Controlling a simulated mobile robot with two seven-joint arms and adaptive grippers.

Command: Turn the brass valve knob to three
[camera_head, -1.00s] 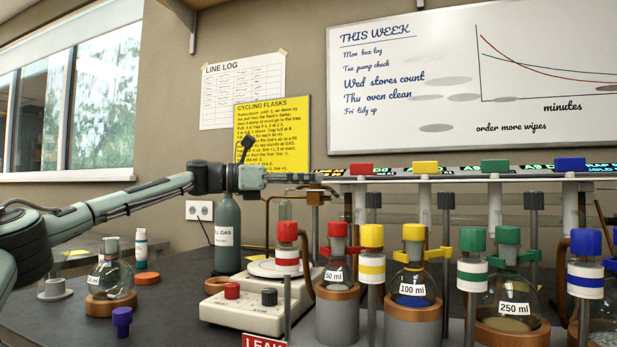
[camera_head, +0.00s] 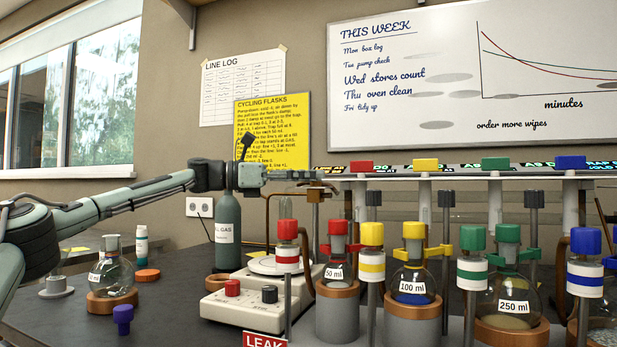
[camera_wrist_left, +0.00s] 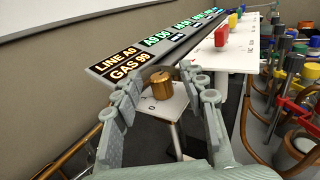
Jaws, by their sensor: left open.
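The brass valve knob (camera_wrist_left: 162,85) is a short golden cylinder on a white plate in the left wrist view. My left gripper (camera_wrist_left: 161,82) is open, with one finger on each side of the knob. I cannot tell whether either finger touches it. In the head view my left gripper (camera_head: 302,175) points right, at the left end of the valve panel, and the knob is not clearly seen there. The black display (camera_wrist_left: 125,76) beside the knob reads LINE A0 and GAS 99. The knob's pointer and number marks are not readable.
The white panel (camera_wrist_left: 232,56) carries a red handle (camera_wrist_left: 221,36) and other coloured handles beyond the knob. Capped flasks, including the 100 ml one (camera_head: 413,285), stand below. A gas bottle (camera_head: 228,232) stands beneath my left wrist. Brown tubing (camera_wrist_left: 75,150) runs at left.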

